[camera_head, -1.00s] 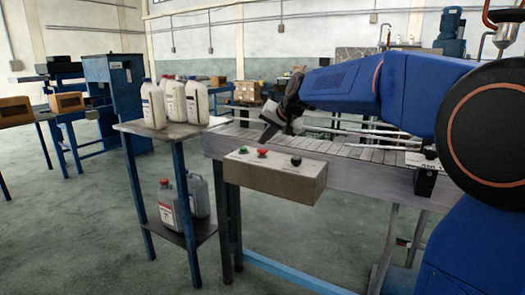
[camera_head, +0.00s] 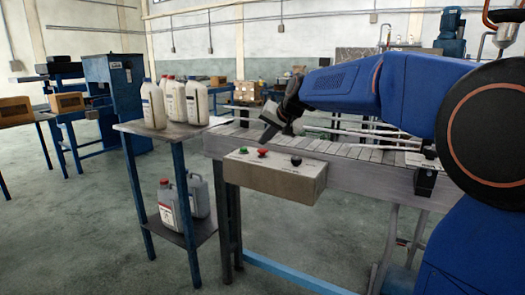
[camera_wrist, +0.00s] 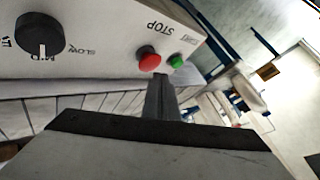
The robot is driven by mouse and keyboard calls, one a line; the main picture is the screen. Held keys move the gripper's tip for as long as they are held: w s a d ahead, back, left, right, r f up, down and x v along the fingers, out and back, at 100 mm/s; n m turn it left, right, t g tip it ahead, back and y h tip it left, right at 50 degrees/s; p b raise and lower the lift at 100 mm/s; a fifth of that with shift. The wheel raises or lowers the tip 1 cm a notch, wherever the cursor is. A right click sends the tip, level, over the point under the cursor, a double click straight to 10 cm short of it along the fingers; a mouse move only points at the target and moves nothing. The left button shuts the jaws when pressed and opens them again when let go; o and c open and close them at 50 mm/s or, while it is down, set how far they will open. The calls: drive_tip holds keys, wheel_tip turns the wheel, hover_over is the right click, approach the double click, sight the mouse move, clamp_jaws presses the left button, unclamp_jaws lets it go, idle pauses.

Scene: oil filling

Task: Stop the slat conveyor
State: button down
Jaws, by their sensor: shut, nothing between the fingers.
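A beige control box (camera_head: 275,176) is mounted on the near side of the slat conveyor (camera_head: 345,150). It carries a green button (camera_head: 243,150), a red button (camera_head: 262,153) and a black knob (camera_head: 296,161). In the wrist view the red button (camera_wrist: 149,58) has the word STOP beside it, with the green button (camera_wrist: 176,62) to its right and the knob (camera_wrist: 40,35) far left. My gripper (camera_head: 267,137) is shut and empty, just behind and above the red button. In the wrist view its fingertips (camera_wrist: 161,78) show close to the red button; contact cannot be told.
A side table (camera_head: 165,130) with several white jugs (camera_head: 172,100) stands left of the conveyor. Open floor (camera_head: 90,220) lies to the left. Metal rods lie along the belt behind the box.

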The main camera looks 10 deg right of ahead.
sight(265, 151)
drive_tip(key=shift+f, duration=0.35)
drive_tip(key=shift+f, duration=0.5)
idle(0.8)
drive_tip(key=shift+r, duration=0.1)
idle(0.3)
drive_tip(key=shift+r, duration=0.85)
drive_tip(key=shift+r, duration=0.1)
drive_tip(key=shift+r, duration=2.4)
drive_tip(key=shift+s, duration=0.1)
